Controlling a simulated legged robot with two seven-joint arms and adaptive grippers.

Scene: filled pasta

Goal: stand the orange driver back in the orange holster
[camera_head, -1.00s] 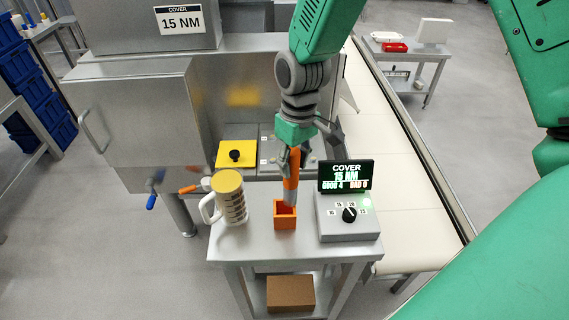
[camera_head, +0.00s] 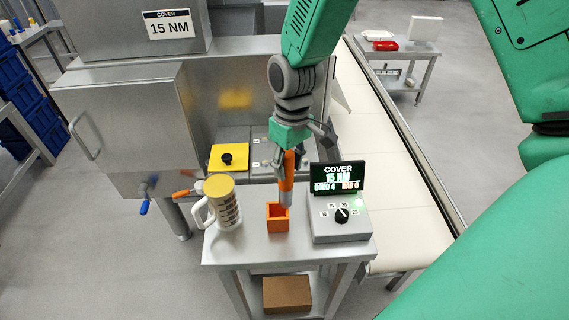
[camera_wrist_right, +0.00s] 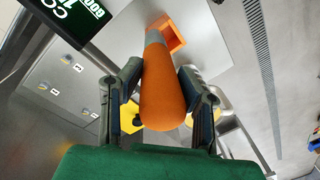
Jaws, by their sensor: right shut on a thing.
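The orange driver (camera_head: 287,178) hangs upright in my right gripper (camera_head: 289,160), which is shut on its handle. Its grey lower end is down, close above and slightly behind the orange holster (camera_head: 277,219). The holster is an open square box on the small steel table. In the right wrist view, the fingers of my right gripper (camera_wrist_right: 163,95) flank the orange driver handle (camera_wrist_right: 163,100), and the orange holster (camera_wrist_right: 171,34) shows past its grey end. I cannot tell whether the tip is over the opening. My left gripper is not in view.
A mug with a yellow top (camera_head: 221,203) stands left of the holster. A grey control box (camera_head: 341,222) with a dial and a display (camera_head: 337,178) stands right of it. A yellow plate (camera_head: 229,158) lies behind. A conveyor (camera_head: 385,150) runs at the right.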

